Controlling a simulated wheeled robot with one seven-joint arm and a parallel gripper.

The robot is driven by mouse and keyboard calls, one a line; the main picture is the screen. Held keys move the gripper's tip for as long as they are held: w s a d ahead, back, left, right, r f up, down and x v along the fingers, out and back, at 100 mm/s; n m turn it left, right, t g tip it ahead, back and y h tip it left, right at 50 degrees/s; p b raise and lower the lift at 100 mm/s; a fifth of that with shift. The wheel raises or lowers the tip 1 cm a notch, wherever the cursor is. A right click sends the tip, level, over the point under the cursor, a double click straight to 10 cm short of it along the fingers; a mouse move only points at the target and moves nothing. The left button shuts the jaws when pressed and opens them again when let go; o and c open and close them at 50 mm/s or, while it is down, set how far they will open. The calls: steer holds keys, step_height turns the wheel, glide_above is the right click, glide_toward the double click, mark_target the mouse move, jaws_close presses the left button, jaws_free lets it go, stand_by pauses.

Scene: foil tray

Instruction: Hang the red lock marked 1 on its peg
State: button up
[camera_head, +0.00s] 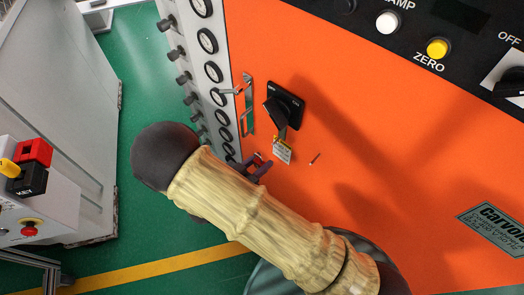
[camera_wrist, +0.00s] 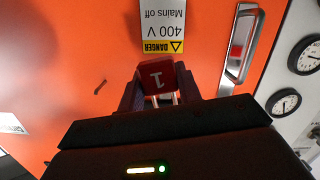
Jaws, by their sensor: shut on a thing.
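The red lock marked 1 (camera_wrist: 157,80) is between the two fingers of my gripper (camera_wrist: 160,98), which is shut on it. Its number faces the wrist camera; its lower part is hidden by the gripper. In the head view my gripper (camera_head: 257,167) is close to the orange panel, mostly behind my arm, and only a bit of red shows at its tip. A thin pin, seemingly the peg (camera_head: 314,158), stands out from the panel to the right of my gripper. It also shows at the left in the wrist view (camera_wrist: 100,87). The lock is apart from it.
A black rotary switch (camera_head: 284,106) with a hanging danger tag (camera_head: 282,151) is just above my gripper. A metal handle (camera_head: 247,117) and a column of gauges (camera_head: 212,72) are to the left.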

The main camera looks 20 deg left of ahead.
mark_target(285, 143)
steer(key=shift+w+d, duration=0.1)
stand_by(0.4)
steer(key=shift+b+x, duration=1.05)
steer(key=shift+x, duration=2.5)
steer(key=shift+w+d, duration=0.1)
steer(key=shift+w, duration=0.4)
steer(key=shift+w+d+f, duration=0.1)
steer(key=shift+d, duration=0.1)
